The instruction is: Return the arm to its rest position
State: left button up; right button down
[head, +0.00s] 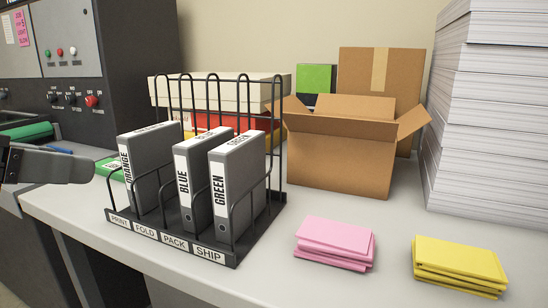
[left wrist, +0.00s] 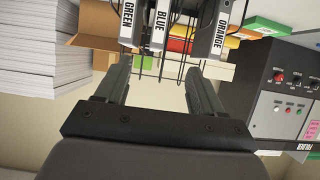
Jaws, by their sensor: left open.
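My left gripper (head: 88,168) comes in at the left edge of the head view, left of the rack and apart from it. In the left wrist view its two fingers (left wrist: 160,75) are spread with nothing between them. The black wire rack (head: 283,150) stands on the table, labelled PRINT, FOLD, PACK and SHIP. Three grey binders stand upright in it: ORANGE (head: 151,160) at the PRINT end, BLUE (head: 186,190) over PACK and GREEN (head: 238,180) over SHIP. The FOLD slot looks empty. My right gripper is not in view.
An open cardboard box (head: 340,155) stands behind the rack. Pink (head: 335,240) and yellow (head: 458,263) paper stacks lie at the front right. A tall white paper stack (head: 490,120) is at the right. A dark machine (head: 130,70) stands at the left.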

pick_arm(q)
jog(key=w+d+f+g, duration=0.2)
jog(key=d+f, duration=0.1)
jog(key=f, duration=1)
jog(key=w+d+f+g, duration=0.1)
jog(key=d+f, duration=0.1)
jog(key=f, duration=1)
jog(key=s+a+f+n+g+y, duration=0.2)
jog(key=s+f+g+y, duration=0.3)
jog(key=s+f, duration=1.45)
jog(key=w+d+f+t+h, duration=0.3)
jog(key=w+d+f+t, duration=0.25)
jog(key=w+f, duration=0.3)
notch_tip(320, 180, up, 12)
jog(key=a+p, duration=0.2)
jog(key=p, duration=1.1)
jog(key=shift+w+a+m+t+p, duration=0.15)
jog(key=shift+m+t+p, duration=0.15)
jog(key=shift+t, duration=0.05)
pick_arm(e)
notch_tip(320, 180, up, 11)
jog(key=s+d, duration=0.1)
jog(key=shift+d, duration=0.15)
